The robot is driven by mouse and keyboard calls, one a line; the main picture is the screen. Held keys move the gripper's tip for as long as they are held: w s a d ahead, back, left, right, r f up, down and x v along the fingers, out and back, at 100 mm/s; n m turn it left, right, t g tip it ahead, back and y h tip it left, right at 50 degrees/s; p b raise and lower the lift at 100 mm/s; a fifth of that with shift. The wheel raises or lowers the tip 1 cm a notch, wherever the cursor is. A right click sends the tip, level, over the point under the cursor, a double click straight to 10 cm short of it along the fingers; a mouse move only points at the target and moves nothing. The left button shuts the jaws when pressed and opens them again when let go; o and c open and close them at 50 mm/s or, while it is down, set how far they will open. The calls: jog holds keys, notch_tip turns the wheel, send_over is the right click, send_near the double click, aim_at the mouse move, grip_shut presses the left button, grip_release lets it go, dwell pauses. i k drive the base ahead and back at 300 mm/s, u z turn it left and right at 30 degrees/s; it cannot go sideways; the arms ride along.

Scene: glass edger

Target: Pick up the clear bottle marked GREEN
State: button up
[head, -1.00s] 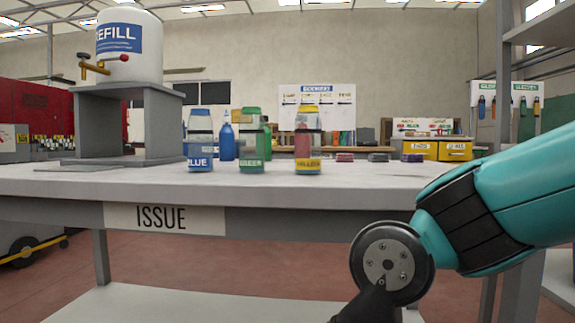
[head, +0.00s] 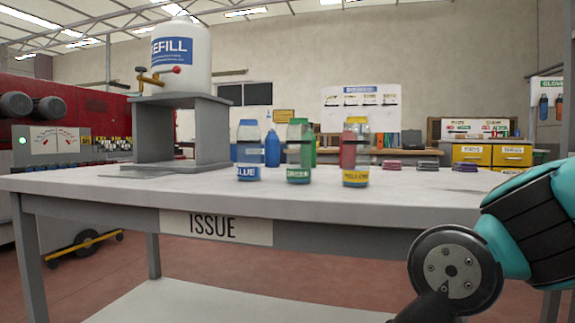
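The clear bottle marked GREEN (head: 298,152) stands upright on the grey ISSUE table (head: 95,184). It has a green cap, a dark band and a green label. A clear bottle marked BLUE (head: 248,152) stands to its left and one marked YELLOW (head: 356,153) to its right, with gaps between them. My arm reaches in from the lower right, in front of the table and apart from the bottles. My gripper's fingers are not visible; only a wrist joint and a dark part cut by the bottom edge show.
A white REFILL tank (head: 182,58) with a tap stands on a grey stand (head: 152,135) at the table's left. A solid blue bottle (head: 272,149) and a solid green one stand behind the clear bottles. Small flat stacks (head: 391,165) lie at the right. The table's front is clear.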

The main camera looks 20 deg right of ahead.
aim_at(299, 133)
jog(key=k, duration=0.5)
jog(key=u, duration=1.75)
jog(key=i, duration=1.35)
jog(key=z, duration=2.25)
